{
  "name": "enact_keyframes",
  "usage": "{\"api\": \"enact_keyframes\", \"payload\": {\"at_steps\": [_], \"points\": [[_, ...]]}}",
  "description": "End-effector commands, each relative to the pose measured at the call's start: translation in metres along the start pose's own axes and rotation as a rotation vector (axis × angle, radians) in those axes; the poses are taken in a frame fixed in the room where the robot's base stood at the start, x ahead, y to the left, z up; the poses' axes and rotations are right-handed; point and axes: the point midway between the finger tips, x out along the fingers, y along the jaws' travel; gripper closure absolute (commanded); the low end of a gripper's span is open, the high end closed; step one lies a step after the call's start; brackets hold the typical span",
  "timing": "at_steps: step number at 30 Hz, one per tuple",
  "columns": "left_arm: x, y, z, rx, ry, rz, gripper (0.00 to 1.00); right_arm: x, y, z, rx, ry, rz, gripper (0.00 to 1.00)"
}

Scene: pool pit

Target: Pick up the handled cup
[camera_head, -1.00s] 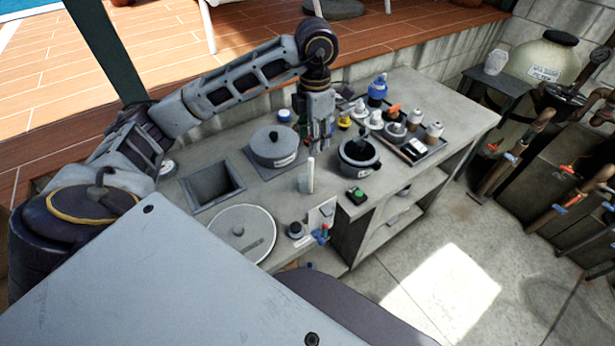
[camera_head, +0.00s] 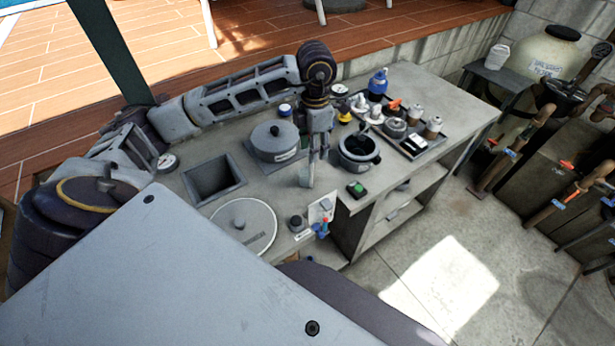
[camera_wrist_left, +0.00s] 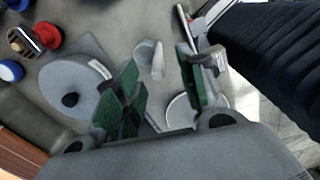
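The handled cup (camera_head: 304,178) is small and pale grey, standing on the grey counter, partly hidden by my left gripper (camera_head: 318,153). In the left wrist view the cup (camera_wrist_left: 143,50) shows its open mouth, with a tall pale handle (camera_wrist_left: 158,64) rising at its side. In that view my left gripper (camera_wrist_left: 160,66) is open, its green-padded fingers on either side of the handle with gaps visible. I cannot tell how far the fingertips are above the counter. My right gripper is not in view.
A lidded pot (camera_head: 275,142) stands left of the gripper and an open pot (camera_head: 357,148) right of it. A square recess (camera_head: 213,178) and a round lid (camera_head: 243,226) lie nearer me. A tray (camera_head: 422,146) of small items is at the right.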

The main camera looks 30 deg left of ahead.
Motion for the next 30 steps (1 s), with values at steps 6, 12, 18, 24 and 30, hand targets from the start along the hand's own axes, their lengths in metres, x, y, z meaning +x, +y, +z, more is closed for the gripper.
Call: {"api": "enact_keyframes", "payload": {"at_steps": [6, 12, 18, 24, 30], "points": [[0.024, 0.000, -0.001, 0.000, 0.002, -0.002, 0.60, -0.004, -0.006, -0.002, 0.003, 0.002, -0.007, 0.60], [0.033, 0.000, 0.000, 0.000, 0.000, 0.000, 0.60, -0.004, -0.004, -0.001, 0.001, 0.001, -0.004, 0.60], [0.033, 0.000, 0.000, 0.000, 0.000, 0.000, 0.60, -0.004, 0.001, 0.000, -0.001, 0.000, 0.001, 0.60], [0.035, 0.000, -0.001, 0.000, 0.001, -0.001, 0.60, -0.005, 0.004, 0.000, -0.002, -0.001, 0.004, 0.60], [0.045, 0.002, -0.003, 0.000, 0.003, -0.002, 0.60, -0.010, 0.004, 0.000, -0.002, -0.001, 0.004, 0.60]]}}
